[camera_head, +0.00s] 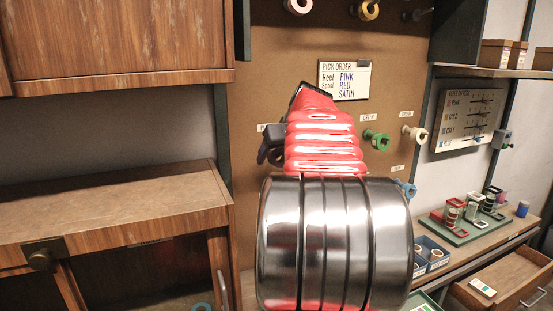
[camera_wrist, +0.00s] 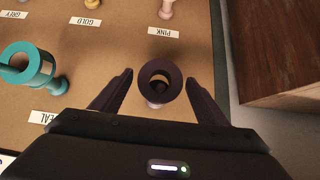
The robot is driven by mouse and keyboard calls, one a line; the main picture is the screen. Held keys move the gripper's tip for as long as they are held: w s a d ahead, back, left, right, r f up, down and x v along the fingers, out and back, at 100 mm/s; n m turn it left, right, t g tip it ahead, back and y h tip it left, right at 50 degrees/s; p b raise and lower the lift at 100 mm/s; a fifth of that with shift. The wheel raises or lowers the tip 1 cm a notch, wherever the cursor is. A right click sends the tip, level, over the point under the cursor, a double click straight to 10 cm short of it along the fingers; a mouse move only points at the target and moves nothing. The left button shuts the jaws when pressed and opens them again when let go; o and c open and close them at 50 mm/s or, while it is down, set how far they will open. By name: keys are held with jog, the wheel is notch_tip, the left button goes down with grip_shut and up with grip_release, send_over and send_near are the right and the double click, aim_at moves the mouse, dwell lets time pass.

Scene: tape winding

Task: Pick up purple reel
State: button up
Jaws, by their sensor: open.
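The purple reel (camera_wrist: 160,69) is a dark ring on a peg of the brown board, seen end-on with its hole facing the wrist camera. My gripper (camera_wrist: 159,76) is open, with one finger on each side of the reel and a visible gap at both sides. How deep the reel sits between the fingers is hard to tell. In the head view my red and metal arm hides the reel and most of the gripper.
A teal reel (camera_wrist: 38,66) hangs left of my gripper in the wrist view. In the head view, a green reel (camera_head: 376,139) and a cream reel (camera_head: 414,134) hang right of my arm. A wooden cabinet (camera_head: 110,210) stands left; an open drawer (camera_head: 500,290) juts out lower right.

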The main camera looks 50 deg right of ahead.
jog(key=shift+c, duration=0.5)
jog(key=c, duration=1)
jog(key=shift+r, duration=0.15)
jog(key=shift+s+r, duration=0.1)
jog(key=shift+r, duration=0.55)
jog(key=s+a, duration=0.3)
jog(key=s, duration=0.2)
jog(key=s+a, duration=0.3)
jog(key=s, duration=0.2)
jog(key=s+a, duration=0.3)
jog(key=s, duration=0.2)
jog(key=shift+s+a, duration=0.1)
jog(key=shift+s, duration=0.1)
